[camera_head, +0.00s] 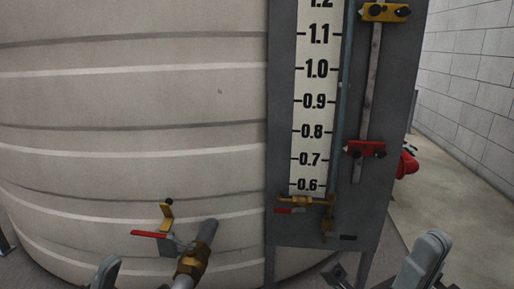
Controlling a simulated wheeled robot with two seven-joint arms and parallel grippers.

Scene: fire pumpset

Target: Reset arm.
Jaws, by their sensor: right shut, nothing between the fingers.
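My right arm (422,264) comes up from the bottom edge at the right. My right gripper (338,275) shows small and dark at the bottom edge, in front of the foot of the grey gauge panel. It is shut and holds nothing. A grey link of my left arm (106,273) shows at the bottom left; its gripper is out of view.
A large ribbed tank (130,110) fills the left. A grey panel (396,110) carries a level scale (317,100) and a brass valve (303,201). A pipe valve with a red handle (149,234) juts out low. Open floor (450,200) lies right.

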